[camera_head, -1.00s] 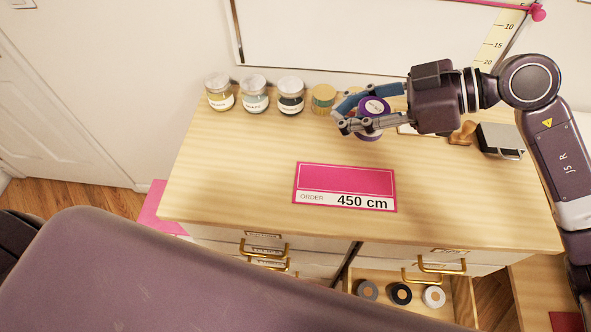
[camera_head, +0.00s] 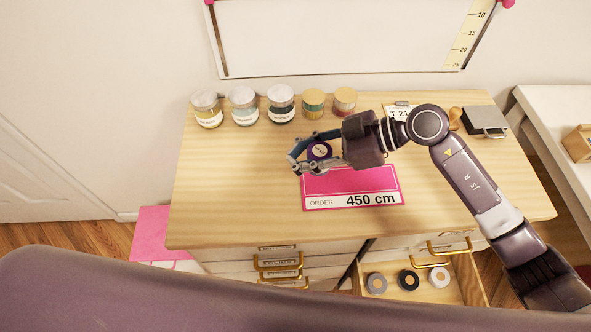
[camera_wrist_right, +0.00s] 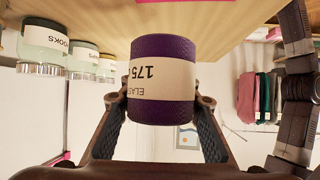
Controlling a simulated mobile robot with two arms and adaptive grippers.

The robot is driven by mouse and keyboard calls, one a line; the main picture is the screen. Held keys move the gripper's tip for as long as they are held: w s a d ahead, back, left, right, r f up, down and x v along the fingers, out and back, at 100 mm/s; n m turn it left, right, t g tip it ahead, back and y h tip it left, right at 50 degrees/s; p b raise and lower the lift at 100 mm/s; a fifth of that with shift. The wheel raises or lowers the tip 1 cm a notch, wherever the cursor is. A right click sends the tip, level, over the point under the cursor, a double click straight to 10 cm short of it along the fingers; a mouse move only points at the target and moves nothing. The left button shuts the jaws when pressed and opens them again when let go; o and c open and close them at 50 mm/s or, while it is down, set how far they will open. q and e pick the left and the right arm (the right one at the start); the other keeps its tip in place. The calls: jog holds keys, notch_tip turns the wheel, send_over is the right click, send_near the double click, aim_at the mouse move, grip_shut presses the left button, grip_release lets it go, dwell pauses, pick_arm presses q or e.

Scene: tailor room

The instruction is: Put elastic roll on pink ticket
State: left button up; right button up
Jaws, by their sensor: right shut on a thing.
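The elastic roll (camera_head: 319,150) is purple with a pale label. It also shows in the right wrist view (camera_wrist_right: 162,80), where the label reads "ELAS" and "175" upside down. My right gripper (camera_head: 312,152) is shut on the roll, with a finger on each side of it. The pink ticket (camera_head: 352,186), marked "ORDER 450 cm", lies flat on the wooden table top. The roll is at the ticket's far left edge in the head view; I cannot tell how high it is. The gripper hides part of the ticket's far edge. My left gripper is not in view.
Several jars (camera_head: 243,106) stand in a row along the back of the table (camera_head: 230,190). A T-21 card (camera_head: 398,112), a wooden stamp (camera_head: 455,117) and a grey box (camera_head: 486,122) are at the back right. An open drawer (camera_head: 440,262) holds small rolls.

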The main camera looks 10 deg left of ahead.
aim_at(296, 181)
jog(key=shift+f, duration=0.95)
notch_tip(296, 181, down, 4)
jog(key=shift+f, duration=0.2)
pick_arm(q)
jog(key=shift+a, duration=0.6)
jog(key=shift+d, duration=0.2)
pick_arm(e)
jog(key=o, duration=1.4)
jog(key=shift+f, duration=0.1)
jog(key=shift+c, duration=0.2)
